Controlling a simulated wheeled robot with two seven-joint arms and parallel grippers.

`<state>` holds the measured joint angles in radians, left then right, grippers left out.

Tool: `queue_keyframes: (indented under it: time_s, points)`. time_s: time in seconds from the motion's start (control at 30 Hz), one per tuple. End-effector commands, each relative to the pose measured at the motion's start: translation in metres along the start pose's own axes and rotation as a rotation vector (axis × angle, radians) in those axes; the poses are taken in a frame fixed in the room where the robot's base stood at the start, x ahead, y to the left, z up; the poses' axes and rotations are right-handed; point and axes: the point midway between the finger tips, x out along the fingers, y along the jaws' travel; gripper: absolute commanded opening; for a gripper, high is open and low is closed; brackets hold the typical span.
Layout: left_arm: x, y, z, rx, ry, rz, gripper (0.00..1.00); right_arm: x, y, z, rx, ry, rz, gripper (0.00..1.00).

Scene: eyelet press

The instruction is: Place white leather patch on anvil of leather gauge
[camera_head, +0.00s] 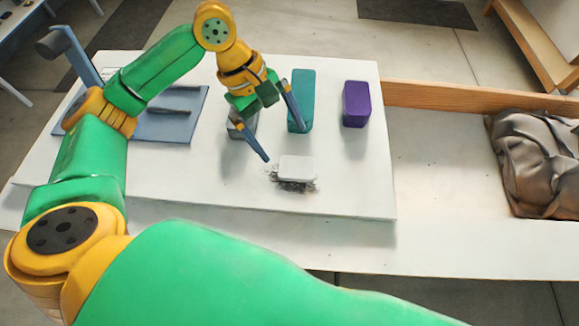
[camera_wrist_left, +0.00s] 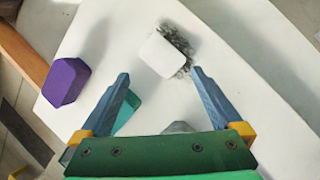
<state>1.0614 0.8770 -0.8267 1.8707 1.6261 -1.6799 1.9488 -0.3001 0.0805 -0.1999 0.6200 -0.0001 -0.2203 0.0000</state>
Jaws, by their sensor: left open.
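The white leather patch (camera_head: 298,166) is a small pale block with rounded corners. It lies flat on the white board beside a dark smudge. It also shows in the left wrist view (camera_wrist_left: 163,55), ahead of the fingertips. My left gripper (camera_head: 283,143) is open and empty above the board, its blue fingers apart, just behind the patch in the head view. The wrist view shows both fingers (camera_wrist_left: 160,74) spread, with the patch apart from them. A blue fixture (camera_head: 160,126) with rods stands at the left, partly hidden by my arm; I cannot tell which part is the anvil.
A teal block (camera_head: 302,97) and a purple block (camera_head: 356,104) stand behind the patch. A grey block (camera_head: 236,130) is partly hidden by my gripper. Crumpled grey cloth (camera_head: 535,160) lies at right. The white board (camera_head: 350,195) is clear right of the patch.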

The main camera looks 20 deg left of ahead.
Motion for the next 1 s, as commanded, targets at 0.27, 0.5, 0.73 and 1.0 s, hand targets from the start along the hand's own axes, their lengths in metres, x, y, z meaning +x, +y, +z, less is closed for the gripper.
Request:
queue_keyframes:
  time_s: [0.27, 0.5, 0.73, 1.0]
  points:
    - [0.023, 0.003, -0.003, -0.424, 0.0, -0.033, 1.0, -0.003, 0.0, 0.0, 0.0, -0.001, 0.0, 0.5]
    - [0.068, -0.001, -0.005, -0.419, 0.0, -0.032, 1.0, -0.003, 0.0, 0.0, 0.0, 0.0, 0.0, 0.5]
    - [0.083, -0.001, -0.005, -0.417, 0.001, -0.029, 1.0, -0.003, 0.0, 0.0, 0.0, 0.0, 0.0, 0.5]
    - [0.083, -0.001, -0.005, -0.416, 0.001, -0.029, 0.54, -0.003, 0.0, 0.0, 0.0, 0.001, 0.0, 0.5]
